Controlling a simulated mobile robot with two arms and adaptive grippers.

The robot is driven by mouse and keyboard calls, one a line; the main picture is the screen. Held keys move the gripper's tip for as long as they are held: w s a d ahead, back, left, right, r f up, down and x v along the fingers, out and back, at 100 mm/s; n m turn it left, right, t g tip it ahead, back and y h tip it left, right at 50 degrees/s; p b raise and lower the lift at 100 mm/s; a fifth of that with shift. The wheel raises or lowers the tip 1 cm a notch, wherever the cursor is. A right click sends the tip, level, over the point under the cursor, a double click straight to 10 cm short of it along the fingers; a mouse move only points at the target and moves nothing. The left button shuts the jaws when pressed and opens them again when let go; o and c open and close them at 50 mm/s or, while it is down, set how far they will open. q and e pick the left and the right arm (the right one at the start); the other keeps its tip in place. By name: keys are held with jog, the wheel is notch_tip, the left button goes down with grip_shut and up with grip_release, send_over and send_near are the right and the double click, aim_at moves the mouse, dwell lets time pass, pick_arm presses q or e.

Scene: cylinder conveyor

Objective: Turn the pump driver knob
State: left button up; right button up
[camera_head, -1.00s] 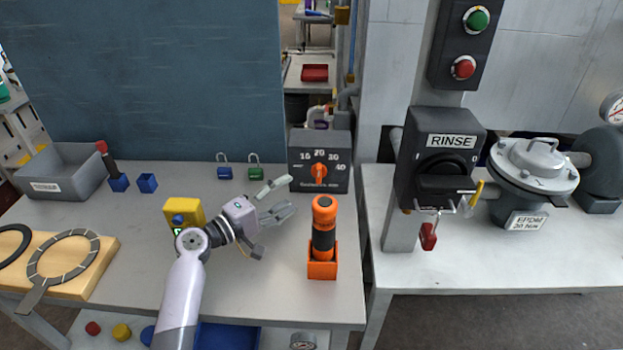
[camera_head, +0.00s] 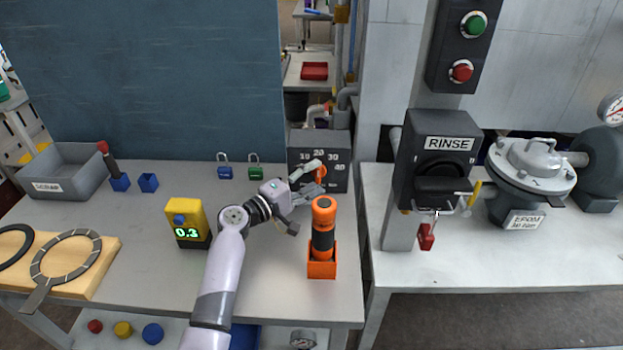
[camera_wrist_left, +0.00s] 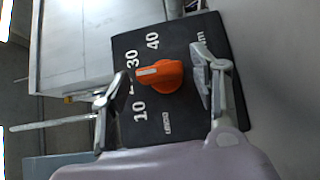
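The pump driver (camera_head: 335,177) is a dark box with an orange knob and a white number scale, standing at the back right of the left table. In the left wrist view the orange knob (camera_wrist_left: 160,76) lies between the two fingers of my left gripper (camera_wrist_left: 162,82), with a gap on both sides. In the head view my left gripper (camera_head: 316,178) is in front of the box and partly hides the knob and scale. The fingers are open, one on each side of the knob. I do not see my right gripper.
An orange and black tool in an orange holder (camera_head: 322,268) stands close to the right of my left arm. The RINSE switch box (camera_head: 432,160) is at right.

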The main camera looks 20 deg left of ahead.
pick_arm(q)
jog(key=c, duration=0.9)
jog(key=shift+r+p, duration=0.2)
jog(key=shift+p, duration=0.4)
jog(key=shift+c, duration=0.2)
jog(key=m+g+y+p, duration=0.1)
jog(key=p, duration=0.3)
jog(key=m+g+y+p, duration=0.1)
jog(key=p, duration=0.3)
jog(key=r+m+g+y+p, duration=0.1)
jog(key=m+p, duration=0.1)
jog(key=p, duration=0.2)
jog(key=shift+d+g+y, duration=0.25)
jog(key=shift+g+y, duration=0.05)
jog(key=shift+f+m+y+p, duration=0.25)
jog(key=shift+m+y+p, duration=0.05)
jog(key=shift+p, duration=0.55)
jog(key=o, duration=1.1)
jog(key=shift+o, duration=0.2)
jog(key=v, duration=1.2)
jog(key=shift+r, duration=0.25)
